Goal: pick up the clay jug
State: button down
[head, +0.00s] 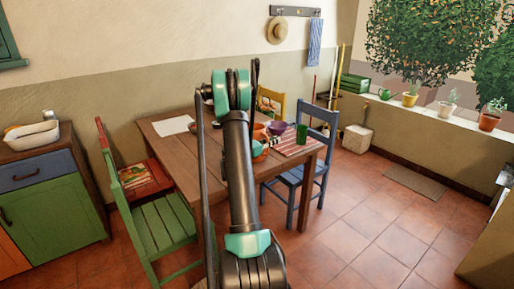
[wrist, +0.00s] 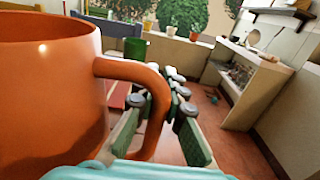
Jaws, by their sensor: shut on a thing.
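The clay jug (wrist: 50,95) is large, orange and smooth, and fills the left of the wrist view. Its curved handle (wrist: 155,85) reaches in between the fingers of my gripper (wrist: 165,108), which is shut on it. In the head view an orange patch, seemingly the jug (head: 257,151), shows beside my gripper (head: 270,143) over the wooden table. My arm hides part of that area. I cannot tell whether the jug's base touches the table.
A green cup (head: 301,134) stands on a striped mat (head: 297,148) at the table's right end. Bowls (head: 277,127) sit close behind the jug. A paper sheet (head: 174,125) lies at the left. Blue (head: 318,150), green (head: 150,215) and yellow (head: 271,98) chairs surround the table.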

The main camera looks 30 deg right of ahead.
jog(key=shift+r, duration=0.25)
dwell(0.6)
notch_tip(320, 180, up, 19)
jog(key=shift+r, duration=0.2)
dwell(1.3)
jog(key=shift+r, duration=0.1)
dwell(0.3)
